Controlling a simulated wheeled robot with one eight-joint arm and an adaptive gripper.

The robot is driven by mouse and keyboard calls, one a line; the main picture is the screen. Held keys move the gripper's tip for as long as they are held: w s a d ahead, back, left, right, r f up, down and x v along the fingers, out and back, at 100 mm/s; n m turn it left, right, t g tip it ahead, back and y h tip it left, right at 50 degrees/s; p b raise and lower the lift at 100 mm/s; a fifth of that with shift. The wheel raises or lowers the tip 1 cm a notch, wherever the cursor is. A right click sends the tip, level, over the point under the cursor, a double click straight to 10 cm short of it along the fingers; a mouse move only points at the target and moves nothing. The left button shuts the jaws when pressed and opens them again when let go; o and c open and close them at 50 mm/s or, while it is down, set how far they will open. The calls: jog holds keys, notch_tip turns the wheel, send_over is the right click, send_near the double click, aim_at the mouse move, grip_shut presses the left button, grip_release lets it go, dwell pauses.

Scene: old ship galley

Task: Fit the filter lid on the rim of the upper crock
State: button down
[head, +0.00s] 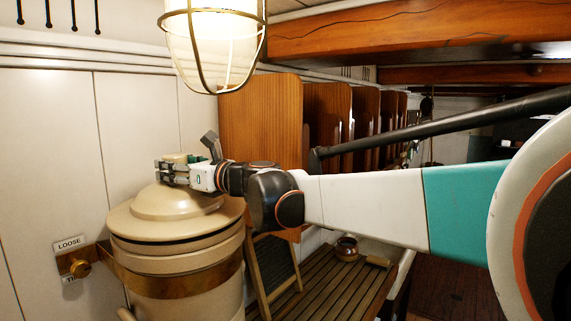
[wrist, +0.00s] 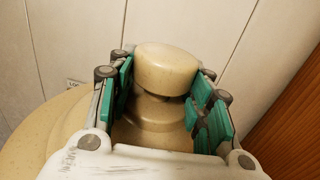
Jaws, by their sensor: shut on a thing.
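The filter lid (head: 135,222) is a tan, domed disc with a round knob, also seen in the wrist view (wrist: 62,125). My gripper (head: 174,170) is shut on the lid's knob (wrist: 168,68), with green pads on both sides of it in the wrist view. The upper crock (head: 180,265) is a tan cylinder directly under the lid. A dark line runs between the lid's edge and the crock's top. I cannot tell whether the lid touches the rim all round. The far side of the rim is hidden.
A brass band (head: 165,286) runs around the crock, with a knob (head: 80,268) and a "LOOSE" label (head: 69,243) at left. A caged lamp (head: 212,40) hangs above. Wooden partitions (head: 260,110) stand behind. A small pot (head: 346,248) sits on a slatted rack (head: 330,285) at right.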

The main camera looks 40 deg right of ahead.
jog(key=shift+s+f+b, duration=0.1)
jog(key=shift+f+b, duration=0.2)
jog(key=shift+f, duration=0.15)
jog(key=c, duration=0.7)
grip_release()
jog(key=shift+c, duration=0.2)
